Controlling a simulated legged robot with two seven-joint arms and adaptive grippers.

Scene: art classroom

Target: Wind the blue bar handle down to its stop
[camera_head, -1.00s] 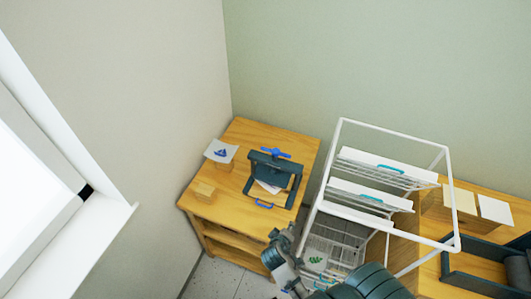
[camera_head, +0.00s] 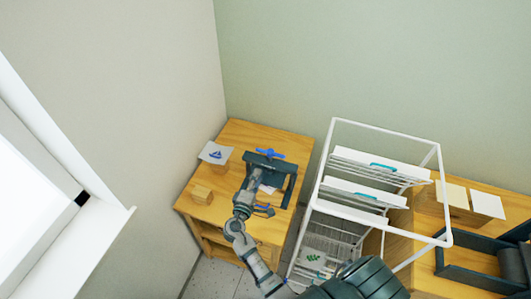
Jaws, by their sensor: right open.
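The blue bar handle (camera_head: 271,154) sits on top of a dark press (camera_head: 287,170) on the wooden cabinet near the corner. A white sheet shows partly under the press. My right gripper (camera_head: 257,172) is over the front left of the press, a little nearer than the bar handle and apart from it in the picture. It is open and looks empty, though its fingertips are small and hard to make out. My right arm hides the press's left side and part of the lower blue handle (camera_head: 265,210) at the front. My left gripper is not in view.
A white wire drying rack (camera_head: 330,160) stands close on the right. The cabinet top (camera_head: 245,135) behind the press is clear.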

